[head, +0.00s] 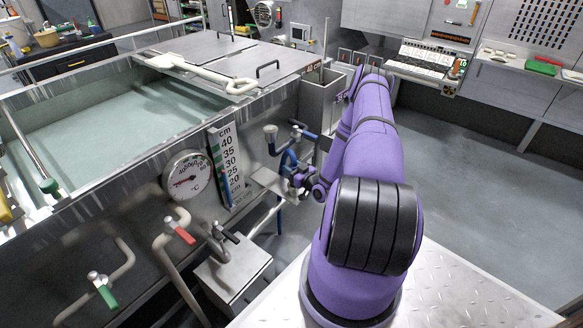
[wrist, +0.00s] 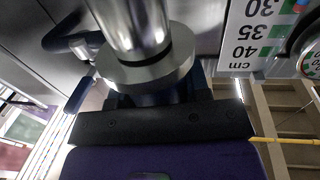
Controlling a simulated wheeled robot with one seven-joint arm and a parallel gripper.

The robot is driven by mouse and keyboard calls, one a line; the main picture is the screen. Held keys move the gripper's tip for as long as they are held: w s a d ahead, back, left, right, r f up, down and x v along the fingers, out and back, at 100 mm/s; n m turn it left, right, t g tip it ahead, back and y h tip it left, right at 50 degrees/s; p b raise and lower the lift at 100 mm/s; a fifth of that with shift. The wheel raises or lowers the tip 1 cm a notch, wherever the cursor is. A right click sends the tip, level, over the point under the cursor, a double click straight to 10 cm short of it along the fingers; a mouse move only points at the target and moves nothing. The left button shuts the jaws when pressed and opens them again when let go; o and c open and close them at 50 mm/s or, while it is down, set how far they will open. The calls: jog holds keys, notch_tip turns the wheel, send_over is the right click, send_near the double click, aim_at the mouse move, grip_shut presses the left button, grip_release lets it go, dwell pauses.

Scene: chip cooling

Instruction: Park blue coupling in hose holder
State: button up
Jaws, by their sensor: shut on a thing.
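The blue coupling (head: 289,158) is in the head view beside the tank's near right corner, with blue levers around it. In the wrist view, a shiny metal cylinder with a wide flange (wrist: 145,72) rises from between my jaws, with dark blue parts (wrist: 75,92) beside it. My gripper (head: 300,181) is shut on the coupling; its dark jaws also show in the wrist view (wrist: 158,100). I cannot tell clearly which part is the hose holder. My jaws hide the coupling's lower part.
The tank (head: 130,145) of pale water lies left. A level scale (head: 228,163) and round gauge (head: 188,175) are on its side. Red-handled (head: 179,231) and green-handled (head: 103,291) valves stand in front. The floor (head: 470,190) at right is clear.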

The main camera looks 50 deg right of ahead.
jog(key=shift+f, duration=1.7)
jog(key=o, duration=1.2)
jog(key=s, duration=0.7)
jog(key=s+a, duration=0.1)
jog(key=s, duration=0.2)
jog(key=shift+s, duration=0.4)
jog(key=shift+d, duration=0.1)
